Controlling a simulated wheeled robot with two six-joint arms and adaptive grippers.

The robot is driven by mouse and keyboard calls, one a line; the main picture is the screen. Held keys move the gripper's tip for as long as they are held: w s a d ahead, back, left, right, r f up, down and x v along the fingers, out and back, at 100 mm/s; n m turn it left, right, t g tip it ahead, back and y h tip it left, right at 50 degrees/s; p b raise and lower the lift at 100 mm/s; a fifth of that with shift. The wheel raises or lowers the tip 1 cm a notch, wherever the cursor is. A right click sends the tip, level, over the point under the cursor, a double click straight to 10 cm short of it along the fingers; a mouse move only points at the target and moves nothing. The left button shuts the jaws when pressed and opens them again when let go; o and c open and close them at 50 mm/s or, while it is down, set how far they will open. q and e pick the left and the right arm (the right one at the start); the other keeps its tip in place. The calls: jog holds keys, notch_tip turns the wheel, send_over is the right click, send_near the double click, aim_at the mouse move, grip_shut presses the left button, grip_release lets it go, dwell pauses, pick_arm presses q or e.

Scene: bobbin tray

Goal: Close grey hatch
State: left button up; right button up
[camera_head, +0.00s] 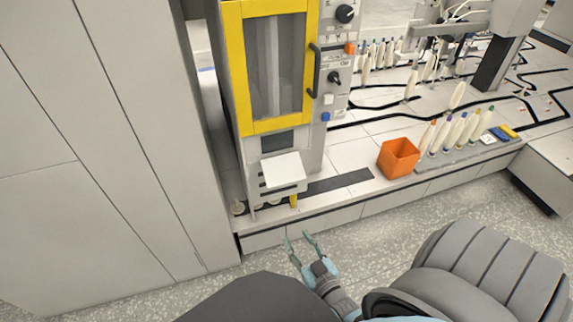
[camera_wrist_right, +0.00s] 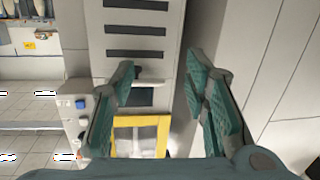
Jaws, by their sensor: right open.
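The grey hatch (camera_head: 283,167) shows as a pale flap standing out from the front of the cabinet, below its yellow-framed door. A dark opening (camera_head: 277,142) lies just above the flap. My right gripper (camera_head: 298,239) is open and empty, in front of and below the flap, apart from it in the head view. In the right wrist view the open fingers (camera_wrist_right: 160,75) frame the cabinet front, with the dark opening (camera_wrist_right: 139,97) between them; that view cannot tell me how far the flap is. My left gripper is not in view.
The yellow door (camera_head: 277,65) is shut, with a dark handle at its right. An orange bin (camera_head: 398,157) stands to the right on the ledge, near several bobbins (camera_head: 450,133). A tall grey panel (camera_head: 100,130) stands at the left. Speckled floor lies below.

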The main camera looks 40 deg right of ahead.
aim_at(288, 171)
notch_tip(288, 171, up, 9)
jog(key=w+d+m+t+h+b, duration=0.2)
jog(key=d+m+t+h+b, duration=0.1)
jog(key=t+h, duration=0.15)
jog(key=x, duration=1.3)
jog(key=shift+w+a, duration=0.2)
jog(key=shift+a, duration=0.05)
jog(key=shift+y, duration=0.25)
grip_shut()
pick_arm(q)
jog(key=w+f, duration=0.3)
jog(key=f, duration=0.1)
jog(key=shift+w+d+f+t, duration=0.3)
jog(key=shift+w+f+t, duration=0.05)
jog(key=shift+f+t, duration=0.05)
pick_arm(e)
grip_release()
jog(key=v, duration=1.2)
